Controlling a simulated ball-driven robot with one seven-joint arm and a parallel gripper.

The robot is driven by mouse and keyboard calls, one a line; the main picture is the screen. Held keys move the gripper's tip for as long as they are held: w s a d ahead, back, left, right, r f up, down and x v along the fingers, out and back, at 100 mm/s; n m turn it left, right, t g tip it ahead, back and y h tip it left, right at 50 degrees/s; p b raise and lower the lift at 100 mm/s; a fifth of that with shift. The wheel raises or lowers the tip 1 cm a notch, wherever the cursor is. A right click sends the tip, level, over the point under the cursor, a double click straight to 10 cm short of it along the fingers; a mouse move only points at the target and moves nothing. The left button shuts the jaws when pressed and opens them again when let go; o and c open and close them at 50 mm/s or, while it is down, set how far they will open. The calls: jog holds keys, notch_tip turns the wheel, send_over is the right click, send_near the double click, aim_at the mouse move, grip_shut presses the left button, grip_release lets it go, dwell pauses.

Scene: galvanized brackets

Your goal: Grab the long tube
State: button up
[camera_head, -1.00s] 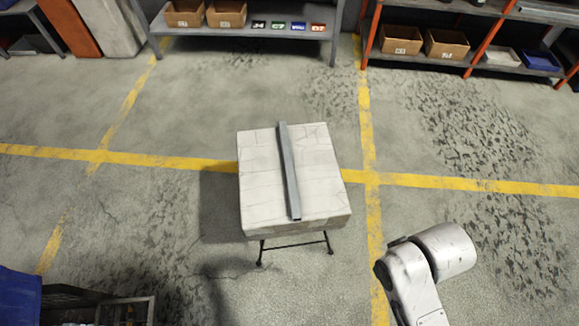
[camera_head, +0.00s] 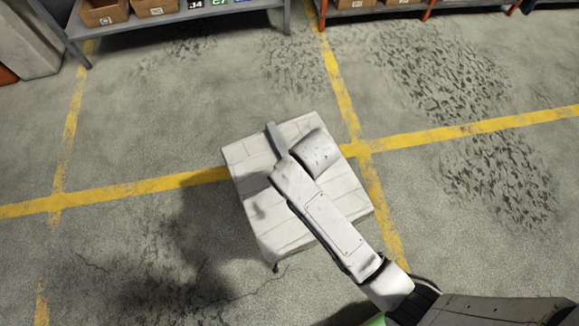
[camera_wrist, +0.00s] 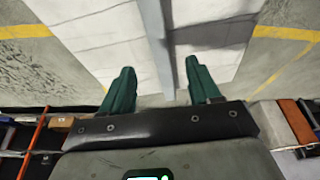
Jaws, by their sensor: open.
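The long tube is a grey metal bar (camera_head: 277,138) lying on a pale block-like table (camera_head: 243,155). In the head view only its far end shows; my arm hides the rest. In the wrist view the tube (camera_wrist: 153,25) runs lengthwise between the two green fingers of my gripper (camera_wrist: 158,72), closer to the right finger. My gripper is open, with clear gaps between the fingers and the tube. It is over the table; its height above the tube is hard to tell. In the head view the gripper is hidden behind my arm.
A grey shelf (camera_head: 180,22) with cardboard boxes stands at the back left. Another shelf with orange posts (camera_head: 428,10) stands at the back right. Yellow lines (camera_head: 480,127) cross the floor. The floor around the table is clear.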

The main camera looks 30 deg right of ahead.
jog(key=x, duration=0.4)
jog(key=shift+w+f+b, duration=0.1)
jog(key=shift+f+b, duration=0.05)
jog(key=shift+b, duration=0.2)
jog(key=shift+b+x, duration=0.5)
jog(key=shift+x, duration=2.1)
jog(key=shift+d, duration=0.15)
jog(key=shift+c, duration=0.2)
grip_shut()
